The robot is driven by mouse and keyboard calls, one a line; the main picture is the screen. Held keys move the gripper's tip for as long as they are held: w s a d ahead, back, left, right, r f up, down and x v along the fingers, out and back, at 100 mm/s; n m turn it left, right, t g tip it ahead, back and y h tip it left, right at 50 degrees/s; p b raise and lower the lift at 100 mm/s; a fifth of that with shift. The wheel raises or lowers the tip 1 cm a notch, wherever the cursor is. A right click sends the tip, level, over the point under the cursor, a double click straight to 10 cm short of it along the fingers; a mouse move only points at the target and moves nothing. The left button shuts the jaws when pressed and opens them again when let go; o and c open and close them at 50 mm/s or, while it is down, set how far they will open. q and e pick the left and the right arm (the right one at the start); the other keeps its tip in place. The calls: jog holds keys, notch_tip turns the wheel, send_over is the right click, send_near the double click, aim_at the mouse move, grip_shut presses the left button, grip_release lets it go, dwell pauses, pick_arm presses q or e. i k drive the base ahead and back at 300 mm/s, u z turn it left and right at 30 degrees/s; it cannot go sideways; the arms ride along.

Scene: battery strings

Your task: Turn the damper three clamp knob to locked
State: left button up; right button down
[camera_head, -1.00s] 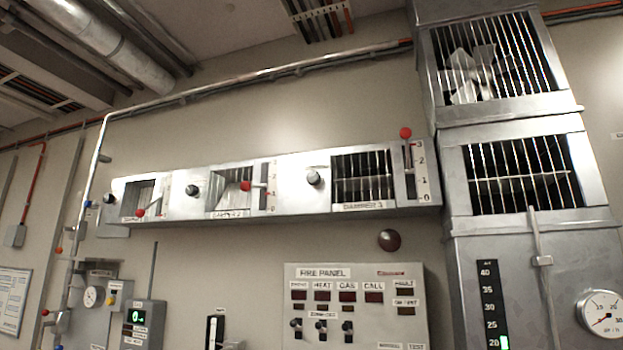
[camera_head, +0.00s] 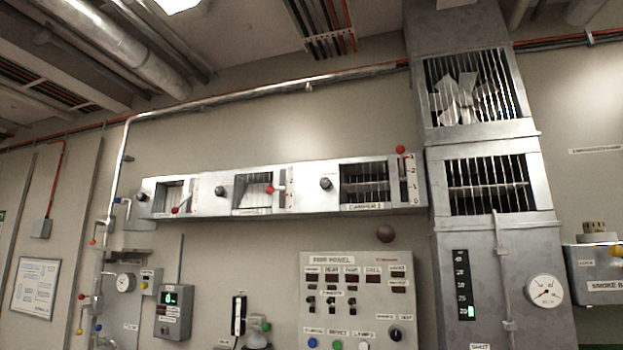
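The damper unit (camera_head: 290,212) is a long grey metal box on the wall with three windows. The damper 3 window (camera_head: 364,184) is at its right end, with a label below it. A black round clamp knob (camera_head: 326,183) sits on the pale panel just left of that window. Its pointer and any lock marking are too small to read. The damper 3 lever with a red ball (camera_head: 400,149) stands at the top of its scale, right of the window. Neither of my grippers is in view.
Below the dampers is the fire panel (camera_head: 356,268) with switches and buttons. A tall duct cabinet (camera_head: 482,240) with a fan and gauge stands right of the dampers. Similar black knobs (camera_head: 220,191) serve the other dampers. The wall around the damper box is mostly clear.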

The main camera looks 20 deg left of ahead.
aim_at(324, 183)
jog(key=u, duration=0.2)
jog(key=i, duration=1.25)
jog(key=z, duration=0.7)
